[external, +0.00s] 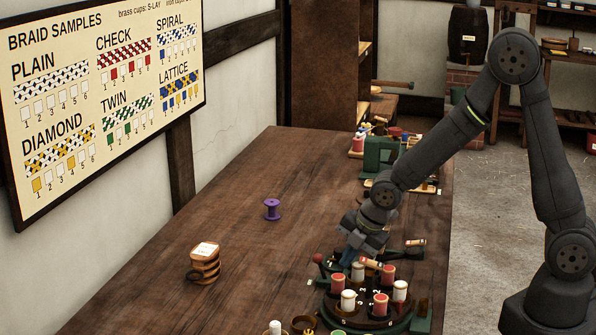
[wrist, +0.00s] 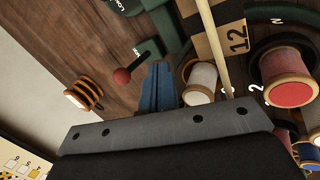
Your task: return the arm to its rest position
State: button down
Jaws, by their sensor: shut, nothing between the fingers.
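My gripper (external: 348,262) is low over the back left part of the round bobbin stand (external: 336,308) in the external view. Its blue fingers (wrist: 158,88) are together in the wrist view, with nothing seen between them. The stand carries several bobbins, among them a white one (external: 348,301) and a red one (external: 380,305). In the wrist view a white bobbin (wrist: 200,84) is just right of the fingers. A red-topped bobbin (wrist: 286,76) is farther right. Whether the fingers touch the stand is hard to tell.
A red knob (external: 318,258) sticks up left of my gripper. A green machine (external: 381,157) and small spools are at the back right. The table's middle is mostly clear.

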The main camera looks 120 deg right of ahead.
jog(key=shift+r, duration=0.1)
